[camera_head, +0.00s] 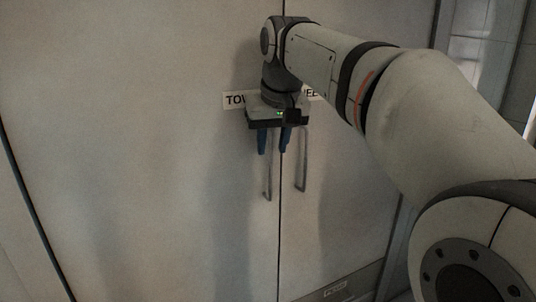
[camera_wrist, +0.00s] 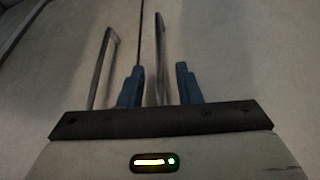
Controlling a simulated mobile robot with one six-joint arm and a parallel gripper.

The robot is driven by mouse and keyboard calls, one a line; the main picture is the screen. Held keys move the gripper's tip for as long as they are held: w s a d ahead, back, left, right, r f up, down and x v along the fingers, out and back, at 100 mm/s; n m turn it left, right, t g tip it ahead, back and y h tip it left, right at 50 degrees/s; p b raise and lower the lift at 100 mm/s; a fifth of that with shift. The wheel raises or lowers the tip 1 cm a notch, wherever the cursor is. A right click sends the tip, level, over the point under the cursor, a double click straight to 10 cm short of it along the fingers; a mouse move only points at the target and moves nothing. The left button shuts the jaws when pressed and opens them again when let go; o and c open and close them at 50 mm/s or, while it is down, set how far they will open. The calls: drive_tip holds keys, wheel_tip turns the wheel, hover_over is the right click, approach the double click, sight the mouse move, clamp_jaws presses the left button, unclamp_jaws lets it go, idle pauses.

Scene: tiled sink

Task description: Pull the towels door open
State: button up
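A pale double-door cabinet has a left door (camera_head: 140,150) and a right door (camera_head: 345,200), with a thin seam between them. A label starting "TOW" (camera_head: 235,100) is on the left door, partly hidden by my arm. Each door has an upright bar handle beside the seam: the left handle (camera_head: 268,180) and the right handle (camera_head: 302,165). My gripper (camera_head: 274,148) is open, its blue fingers pointing toward the doors. Contact cannot be told.
Both doors look closed. A low panel with a small plate (camera_head: 335,289) is under the right door. A tiled wall (camera_head: 480,40) is at the far right.

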sight(271, 153)
drive_tip(key=shift+x, duration=2.1)
drive_tip(key=shift+c, duration=0.4)
clamp_jaws()
